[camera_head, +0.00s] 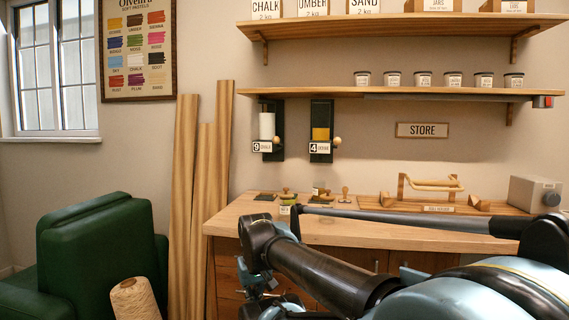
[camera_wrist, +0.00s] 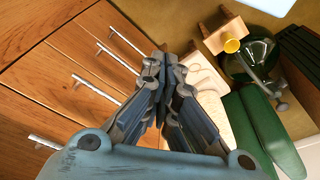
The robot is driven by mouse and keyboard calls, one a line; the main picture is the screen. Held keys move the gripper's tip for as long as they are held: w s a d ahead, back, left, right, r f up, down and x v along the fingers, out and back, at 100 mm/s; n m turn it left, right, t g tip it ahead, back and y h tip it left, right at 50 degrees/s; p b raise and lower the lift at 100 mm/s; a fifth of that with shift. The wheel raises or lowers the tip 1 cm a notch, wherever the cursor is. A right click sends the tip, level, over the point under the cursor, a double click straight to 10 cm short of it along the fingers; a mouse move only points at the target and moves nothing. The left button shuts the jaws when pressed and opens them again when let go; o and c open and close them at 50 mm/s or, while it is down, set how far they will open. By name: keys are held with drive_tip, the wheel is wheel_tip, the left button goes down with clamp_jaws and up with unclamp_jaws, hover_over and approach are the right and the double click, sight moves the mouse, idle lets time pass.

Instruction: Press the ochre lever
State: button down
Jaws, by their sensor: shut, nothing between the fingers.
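The ochre dispenser (camera_head: 321,119) hangs on the wall below the lower shelf. It is a dark panel with an ochre-yellow window and a label with the number 4. Its lever ends in a round wooden knob (camera_head: 337,141) at the lower right of the panel. My gripper (camera_wrist: 165,62) is shut and empty in the wrist view, with wooden drawer fronts beside it. In the head view it is partly hidden by my arm, low in front of the workbench, well below and apart from the ochre lever. The lever does not show in the wrist view.
A chalk dispenser (camera_head: 267,125) with a similar knob hangs left of the ochre one. Stamps and a wooden rack (camera_head: 430,184) stand on the workbench (camera_head: 350,232). A green armchair (camera_head: 98,250) and tall planks (camera_head: 186,190) are at left. Jars line the lower shelf (camera_head: 400,92).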

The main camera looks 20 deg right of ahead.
drive_tip(key=w+d+r+m, duration=0.1)
drive_tip(key=w+d+r, duration=0.2)
drive_tip(key=w+r, duration=0.5)
drive_tip(key=w+d+r, duration=0.2)
drive_tip(key=w+r, duration=0.2)
drive_tip(key=r, duration=0.8)
wheel_tip(320, 180, up, 41)
drive_tip(key=m+h, duration=0.2)
drive_tip(key=m, duration=0.3)
hover_over(335, 143)
drive_tip(key=s+a, duration=0.1)
drive_tip(key=shift+s+d+r+m+t, duration=0.2)
drive_tip(key=shift+d+r+m+t, duration=0.1)
drive_tip(key=shift+d, duration=0.2)
drive_tip(key=shift+f, duration=0.1)
drive_tip(key=x, duration=1.2)
drive_tip(key=shift+s+a+f, duration=0.25)
drive_tip(key=shift+a, duration=0.1)
drive_tip(key=shift+f, duration=0.7)
